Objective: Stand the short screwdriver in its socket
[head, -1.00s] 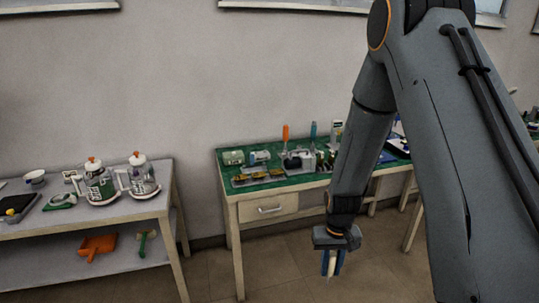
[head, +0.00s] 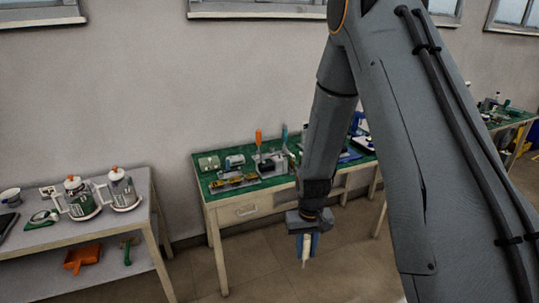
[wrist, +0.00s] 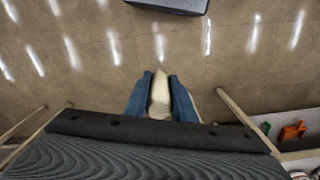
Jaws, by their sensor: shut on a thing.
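My gripper (head: 304,250) hangs pointing down over the floor, in front of the green-topped table. Its blue fingers are shut on a cream, handle-like thing, which I take to be the short screwdriver (head: 306,249); a thin pale tip shows below it. In the wrist view the cream handle (wrist: 160,93) sits between both blue fingers (wrist: 160,98). On the table a grey block (head: 272,165) stands with an orange-handled tool (head: 258,138) and a teal-handled tool (head: 284,134) upright at it. Empty sockets are too small to make out.
The green-topped table (head: 222,191) also bears a yellowish tray-like item (head: 234,182) and small devices near its left end. A grey two-level shelf (head: 135,222) at left holds two canister pumps (head: 78,198). Brown floor lies open below my gripper.

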